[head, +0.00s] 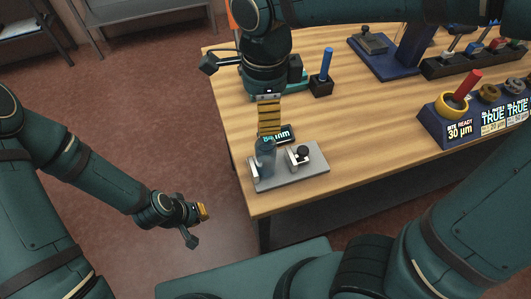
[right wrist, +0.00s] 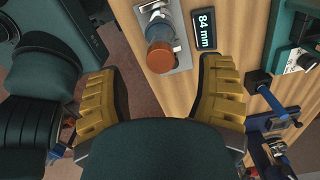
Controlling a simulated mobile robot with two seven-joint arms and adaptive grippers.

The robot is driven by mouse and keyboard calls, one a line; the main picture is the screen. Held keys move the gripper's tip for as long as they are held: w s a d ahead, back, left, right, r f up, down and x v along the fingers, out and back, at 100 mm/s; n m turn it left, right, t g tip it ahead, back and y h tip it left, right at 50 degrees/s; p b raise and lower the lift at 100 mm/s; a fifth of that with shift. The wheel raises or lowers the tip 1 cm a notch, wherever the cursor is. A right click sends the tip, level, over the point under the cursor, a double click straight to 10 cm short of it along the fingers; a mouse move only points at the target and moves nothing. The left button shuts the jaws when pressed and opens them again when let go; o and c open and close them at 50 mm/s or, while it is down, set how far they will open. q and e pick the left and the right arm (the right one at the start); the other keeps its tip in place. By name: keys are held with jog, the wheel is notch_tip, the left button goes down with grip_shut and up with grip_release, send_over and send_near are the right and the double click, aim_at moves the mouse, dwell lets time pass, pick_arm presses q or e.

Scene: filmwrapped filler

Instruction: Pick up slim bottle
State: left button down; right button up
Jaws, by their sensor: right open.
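The slim bottle (head: 266,157) stands on a grey metal plate near the table's front left corner in the head view. In the right wrist view it shows a grey-blue body and a copper-brown top (right wrist: 160,57). My right gripper (head: 269,117) is just above and behind the bottle, its yellow ribbed fingers hiding part of its top in the head view. In the right wrist view the right gripper (right wrist: 162,72) is open and empty, with the bottle beyond the gap between its fingers. My left gripper (head: 200,213) hangs off the table's left side; its jaw opening is unclear.
The grey plate (head: 291,176) also bears a small black-knobbed fixture (head: 302,154). A small display (head: 280,135) is beside the bottle; it reads 84 mm in the right wrist view. A blue-handled tool in a black block (head: 323,80) stands behind. A blue display stand (head: 440,127) is at right.

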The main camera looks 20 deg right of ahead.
aim_at(266, 149)
notch_tip(266, 149, down, 6)
jog(key=shift+d+r+b, duration=0.1)
jog(key=shift+r+b, duration=0.05)
jog(key=shift+b, duration=0.6)
grip_shut()
